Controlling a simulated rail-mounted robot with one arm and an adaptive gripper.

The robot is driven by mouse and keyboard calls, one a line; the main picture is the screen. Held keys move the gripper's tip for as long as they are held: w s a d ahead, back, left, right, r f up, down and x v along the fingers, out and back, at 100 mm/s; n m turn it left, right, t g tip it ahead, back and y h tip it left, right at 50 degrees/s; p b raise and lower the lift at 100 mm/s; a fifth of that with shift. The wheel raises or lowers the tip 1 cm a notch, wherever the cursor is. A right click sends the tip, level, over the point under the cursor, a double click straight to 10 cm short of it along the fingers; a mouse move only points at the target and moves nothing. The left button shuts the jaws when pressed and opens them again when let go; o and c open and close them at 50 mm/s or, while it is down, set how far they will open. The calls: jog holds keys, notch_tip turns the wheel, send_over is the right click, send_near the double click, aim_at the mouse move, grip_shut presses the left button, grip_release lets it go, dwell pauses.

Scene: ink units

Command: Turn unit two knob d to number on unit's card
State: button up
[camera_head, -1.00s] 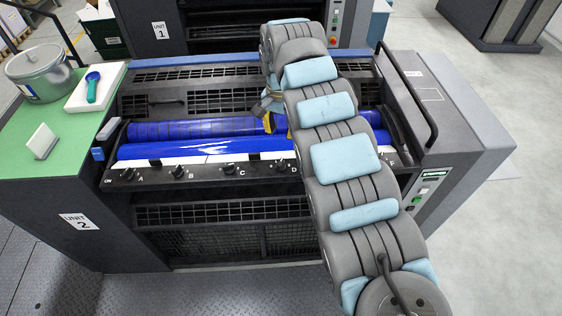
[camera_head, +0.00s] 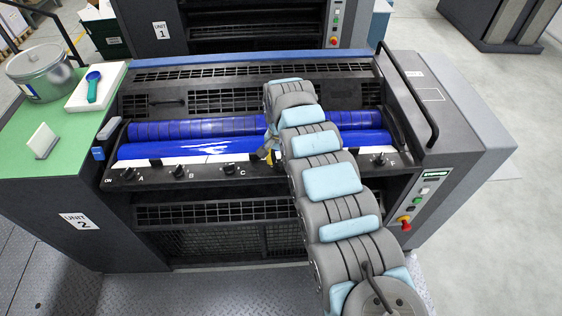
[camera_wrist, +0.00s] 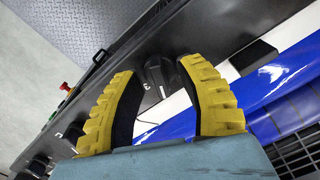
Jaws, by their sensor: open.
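Unit two (camera_head: 80,221) has a front rail with knob A (camera_head: 128,173), knob B (camera_head: 179,170), knob C (camera_head: 228,170) and one at the far right (camera_head: 379,160). Knob d's place is hidden behind my arm in the head view. In the wrist view a black knob (camera_wrist: 158,71), apparently d, sits between my gripper's (camera_wrist: 154,68) yellow fingers, which are open with gaps beside it. Its pointer setting is unclear. My gripper (camera_head: 268,153) is partly hidden in the head view. A small white card (camera_head: 42,141) stands on the green top; its writing is unreadable.
Blue rollers (camera_head: 200,148) lie just behind the knob rail. A tin (camera_head: 40,72) and a white tray (camera_head: 101,84) with a blue scoop are on the green top (camera_head: 70,150). A red stop button (camera_head: 405,222) is at the right front. A black handrail (camera_head: 408,95) stands right.

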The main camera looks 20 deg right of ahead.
grip_shut()
jog(key=shift+p, duration=0.35)
jog(key=shift+r+m+p, duration=0.15)
jog(key=shift+m+p, duration=0.75)
jog(key=shift+p, duration=0.15)
jog(key=shift+m+p, duration=0.75)
jog(key=shift+m, duration=0.05)
jog(key=m, duration=0.4)
jog(key=shift+f+p, duration=0.2)
jog(key=shift+p, duration=0.1)
jog(key=shift+m, duration=1.2)
